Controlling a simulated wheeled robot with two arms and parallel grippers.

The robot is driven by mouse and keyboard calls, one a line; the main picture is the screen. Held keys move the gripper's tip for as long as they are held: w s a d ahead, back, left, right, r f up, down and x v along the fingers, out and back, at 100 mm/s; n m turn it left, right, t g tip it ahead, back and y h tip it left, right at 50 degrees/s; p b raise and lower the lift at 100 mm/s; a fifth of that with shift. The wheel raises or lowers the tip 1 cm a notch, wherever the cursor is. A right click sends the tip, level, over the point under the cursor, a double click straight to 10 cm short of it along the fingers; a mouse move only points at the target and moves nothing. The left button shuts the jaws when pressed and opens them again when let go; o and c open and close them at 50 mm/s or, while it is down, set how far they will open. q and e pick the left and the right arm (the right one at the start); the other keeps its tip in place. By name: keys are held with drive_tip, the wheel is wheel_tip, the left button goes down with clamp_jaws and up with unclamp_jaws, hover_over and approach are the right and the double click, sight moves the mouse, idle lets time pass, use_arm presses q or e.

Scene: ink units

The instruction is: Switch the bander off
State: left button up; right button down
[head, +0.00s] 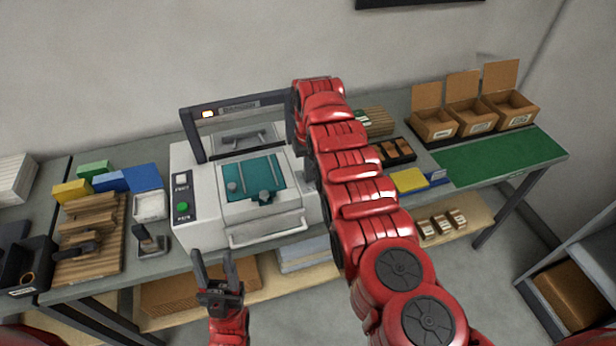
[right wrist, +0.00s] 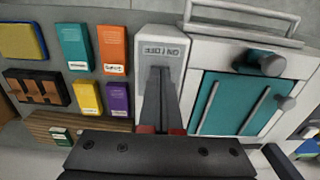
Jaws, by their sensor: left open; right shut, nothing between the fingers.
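The bander (head: 262,215) is a white machine with a dark arch and a teal bed, on the grey table. In the right wrist view, a panel marked ON | OFF (right wrist: 165,50) sits on the bander's side, next to the teal bed (right wrist: 230,103). My right gripper (right wrist: 161,70) is shut and empty, its fingertips right over that panel; they hide the switch, so I cannot tell its position or whether they touch it. In the head view my right arm hides this gripper. My left gripper (head: 214,254) is open and empty before the table's front edge.
The bander's front has a green button (head: 183,208). Wooden strips (head: 91,235) and a stamp-like tool (head: 149,239) lie to its left. Open cardboard boxes (head: 433,124) and a green mat (head: 500,155) are at the right. Small coloured packs (right wrist: 71,47) lie close to my right gripper.

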drive_tip(key=shift+f, duration=0.55)
drive_tip(key=shift+s, duration=0.25)
drive_tip(key=shift+w+r, duration=0.15)
drive_tip(key=shift+r, duration=0.25)
wheel_tip(320, 180, up, 5)
drive_tip(key=shift+r+p, duration=0.2)
drive_tip(key=shift+p, duration=0.75)
drive_tip(key=shift+r, duration=0.25)
drive_tip(key=shift+w, duration=0.15)
